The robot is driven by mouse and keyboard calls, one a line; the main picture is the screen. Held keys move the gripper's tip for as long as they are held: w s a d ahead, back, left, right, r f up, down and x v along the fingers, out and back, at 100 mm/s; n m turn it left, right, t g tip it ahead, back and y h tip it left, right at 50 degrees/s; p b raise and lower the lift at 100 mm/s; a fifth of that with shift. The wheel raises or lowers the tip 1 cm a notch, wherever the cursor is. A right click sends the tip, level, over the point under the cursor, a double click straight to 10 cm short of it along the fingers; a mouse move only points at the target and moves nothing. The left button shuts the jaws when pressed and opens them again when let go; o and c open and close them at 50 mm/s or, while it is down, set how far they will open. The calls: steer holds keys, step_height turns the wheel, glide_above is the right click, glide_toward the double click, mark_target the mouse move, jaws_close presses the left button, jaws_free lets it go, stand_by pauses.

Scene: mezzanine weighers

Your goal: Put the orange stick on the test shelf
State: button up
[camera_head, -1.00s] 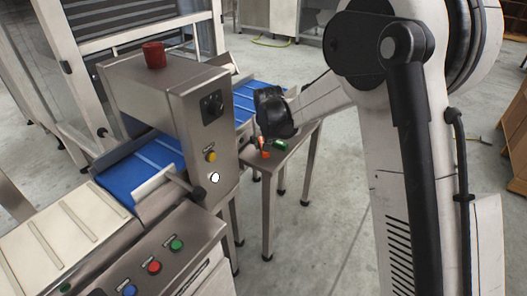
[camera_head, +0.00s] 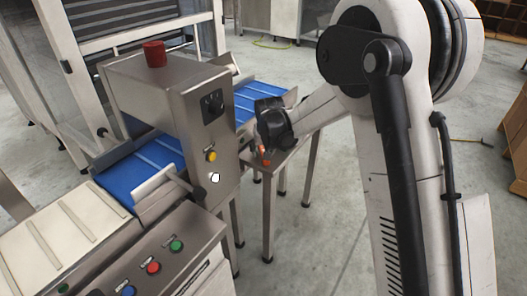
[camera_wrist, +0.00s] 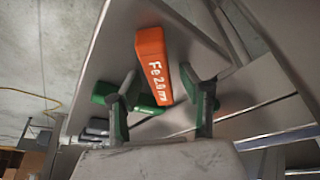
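The orange stick (camera_wrist: 157,65), marked "Fe 2.0 mm", lies on a small steel stand in the wrist view. It shows as a small orange patch (camera_head: 264,157) in the head view. My gripper (camera_wrist: 158,76) is open, its two fingers on either side of the orange stick's line with a gap on both sides. In the head view my gripper (camera_head: 262,148) is over the small steel stand (camera_head: 272,170) beside the conveyor. A green stick (camera_wrist: 148,104) lies beside the orange one, partly hidden by the left finger. I cannot tell which surface is the test shelf.
The steel detector housing (camera_head: 190,95) stands close left of my gripper, with a red cup-like object (camera_head: 154,54) on top. A blue conveyor belt (camera_head: 145,170) runs through it. A control panel (camera_head: 155,262) with coloured buttons is in front.

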steer(key=shift+r, duration=0.1)
steer(key=p+v, duration=0.2)
steer(key=v, duration=1)
steer(key=shift+p, duration=0.4)
steer(key=shift+r, duration=0.15)
steer(key=s+d+r+m+t, duration=0.1)
steer(key=s+d+r, duration=1.1)
steer(key=s, duration=0.4)
steer(key=s+d+f+t, duration=0.1)
steer(key=s+d, duration=0.3)
steer(key=s, duration=0.5)
steer(key=s+d+m+h, duration=0.1)
steer(key=s+d, duration=0.4)
steer(key=s, duration=0.5)
steer(key=shift+s+f+t, duration=0.3)
steer(key=shift+f+t, duration=0.1)
